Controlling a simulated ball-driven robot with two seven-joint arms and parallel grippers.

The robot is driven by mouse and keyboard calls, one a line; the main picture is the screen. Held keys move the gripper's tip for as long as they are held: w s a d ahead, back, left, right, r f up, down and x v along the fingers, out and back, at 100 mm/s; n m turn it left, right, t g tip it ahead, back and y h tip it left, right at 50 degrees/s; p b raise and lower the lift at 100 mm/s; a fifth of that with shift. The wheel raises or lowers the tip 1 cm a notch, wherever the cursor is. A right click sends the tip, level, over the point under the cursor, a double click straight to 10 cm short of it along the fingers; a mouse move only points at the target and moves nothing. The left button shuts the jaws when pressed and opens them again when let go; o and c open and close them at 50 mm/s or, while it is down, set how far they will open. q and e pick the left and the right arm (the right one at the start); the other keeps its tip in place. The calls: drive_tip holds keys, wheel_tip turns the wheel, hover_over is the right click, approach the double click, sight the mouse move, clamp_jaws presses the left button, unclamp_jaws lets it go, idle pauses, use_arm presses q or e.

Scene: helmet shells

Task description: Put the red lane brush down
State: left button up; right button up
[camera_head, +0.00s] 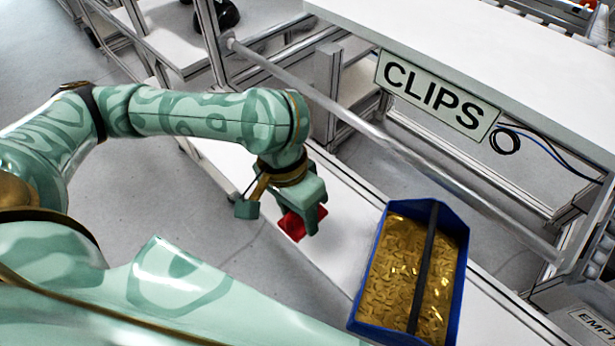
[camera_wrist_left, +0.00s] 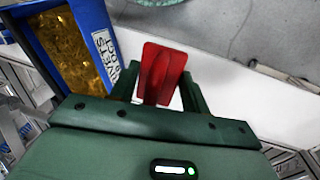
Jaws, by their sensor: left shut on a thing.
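My left gripper (camera_head: 301,207) reaches over a narrow white shelf from the left and is shut on the red lane brush (camera_head: 293,226). The brush shows as a small red piece between and below the fingers in the head view. In the left wrist view the brush (camera_wrist_left: 162,72) sits between the two green fingers of the gripper (camera_wrist_left: 160,92), with a flat red face showing. Whether the brush touches the shelf cannot be told. My right gripper is not in view.
A "CLIPS" sign (camera_head: 437,95) hangs on the upper white table edge (camera_head: 480,40). Shelf surface between gripper and bin is clear.

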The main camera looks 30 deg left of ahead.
use_arm(q)
drive_tip(key=w+a+f+b, duration=0.2)
drive_tip(key=w+f, duration=0.1)
drive_tip(key=w+a+f+b, duration=0.1)
drive_tip(key=w+f+b, duration=0.1)
drive_tip(key=w+f, duration=0.1)
drive_tip(key=w+a+f+b, duration=0.2)
drive_tip(key=w+f, duration=0.1)
drive_tip(key=w, duration=0.2)
drive_tip(key=shift+w+a+f, duration=0.2)
drive_tip(key=shift+w+a, duration=0.05)
drive_tip(key=shift+a, duration=0.05)
drive_tip(key=shift+w+a+f+b, duration=0.15)
drive_tip(key=shift+w+f+b, duration=0.05)
drive_tip(key=shift+f+b, duration=0.15)
wheel_tip(320, 180, down, 4)
drive_tip(key=shift+w+a+r+b, duration=0.15)
drive_tip(key=shift+r+b, duration=0.1)
drive_tip(key=shift+b, duration=0.9)
drive_tip(key=shift+r, duration=0.2)
drive_tip(key=shift+f+p, duration=0.1)
drive_tip(key=shift+p, duration=0.2)
drive_tip(key=o, duration=0.9)
